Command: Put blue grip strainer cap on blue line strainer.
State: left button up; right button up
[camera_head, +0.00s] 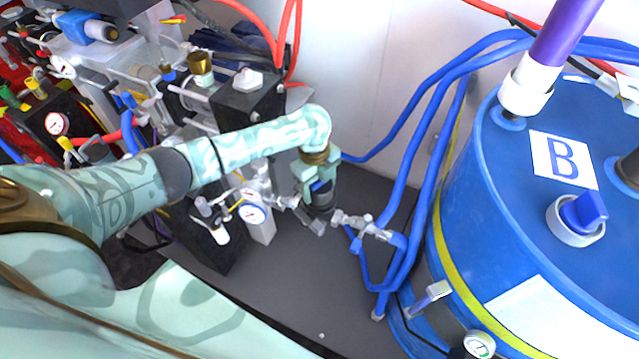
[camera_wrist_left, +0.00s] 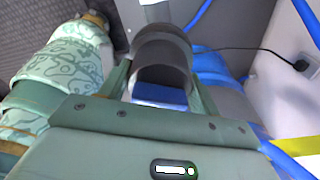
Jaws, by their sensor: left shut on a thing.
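My left gripper (camera_head: 318,185) reaches in from the left and points down beside the blue hose line. It is shut on the blue grip strainer cap, a dark grey round cap (camera_head: 321,200) with a blue grip. In the left wrist view the cap (camera_wrist_left: 162,52) sits between the two fingers (camera_wrist_left: 160,80), its blue grip facing the palm. Metal fittings (camera_head: 313,222), apparently the blue line strainer, lie just below the cap in the head view. Whether cap and strainer touch cannot be told. My right gripper is not in view.
A large blue drum (camera_head: 470,200) marked B fills the right. Blue hoses (camera_head: 412,190) and a metal valve (camera_head: 362,226) lie between drum and gripper. A pressure gauge (camera_head: 252,213) and crowded pump fittings stand at left. Grey floor (camera_head: 300,285) in front is clear.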

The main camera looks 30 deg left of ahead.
pick_arm(q)
jog(key=shift+f+b, duration=0.3)
jog(key=shift+f, duration=0.3)
jog(key=o, duration=1.1)
jog(key=shift+o, duration=0.2)
